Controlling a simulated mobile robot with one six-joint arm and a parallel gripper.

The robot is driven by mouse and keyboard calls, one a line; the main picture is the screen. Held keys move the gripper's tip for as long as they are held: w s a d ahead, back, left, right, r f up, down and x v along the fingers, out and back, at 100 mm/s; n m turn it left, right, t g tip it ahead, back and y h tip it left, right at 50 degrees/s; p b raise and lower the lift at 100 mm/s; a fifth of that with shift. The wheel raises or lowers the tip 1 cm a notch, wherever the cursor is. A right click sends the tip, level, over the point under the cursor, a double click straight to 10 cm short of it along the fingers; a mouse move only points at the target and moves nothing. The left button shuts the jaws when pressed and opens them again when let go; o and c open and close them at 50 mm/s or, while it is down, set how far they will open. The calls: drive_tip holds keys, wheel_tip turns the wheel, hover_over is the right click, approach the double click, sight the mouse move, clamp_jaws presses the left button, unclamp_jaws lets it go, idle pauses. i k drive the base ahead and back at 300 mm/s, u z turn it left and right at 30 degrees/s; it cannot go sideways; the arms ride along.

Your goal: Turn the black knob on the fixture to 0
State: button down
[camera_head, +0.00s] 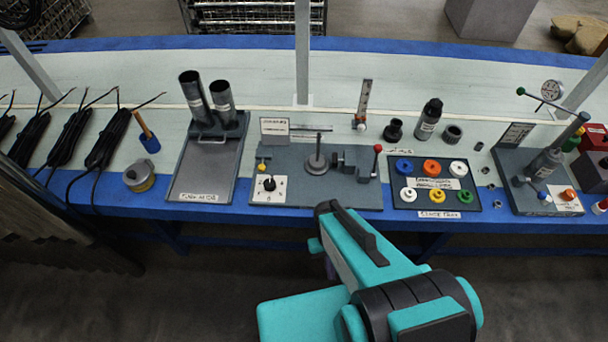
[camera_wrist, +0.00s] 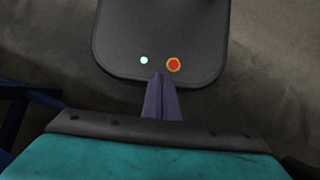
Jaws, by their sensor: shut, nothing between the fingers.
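The black knob (camera_head: 269,184) sits on a white dial plate (camera_head: 275,196) at the front left of the grey fixture (camera_head: 330,200) in the head view. Marks show on the plate, but the knob's setting is too small to read. My gripper (camera_wrist: 162,78) shows in the wrist view with its two purple fingers together and nothing between them. It points at a dark rounded panel with a white dot and a red button, over the floor. In the head view the gripper is mostly hidden behind my teal arm, in front of the table edge and apart from the knob.
The fixture also carries a grey post (camera_head: 318,155) and a red-tipped lever (camera_head: 377,150). A grey tray with two tubes (camera_head: 222,100) stands to its left. A board of coloured rings (camera_head: 436,205) lies to its right. Black cables (camera_head: 107,140) lie at the far left.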

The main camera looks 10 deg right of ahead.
sight(269, 184)
drive_tip(key=k, duration=1.3)
drive_tip(key=u, duration=0.15)
drive_tip(key=i, duration=0.55)
drive_tip(key=u, duration=0.85)
drive_tip(key=i, duration=0.75)
drive_tip(key=u, duration=0.4)
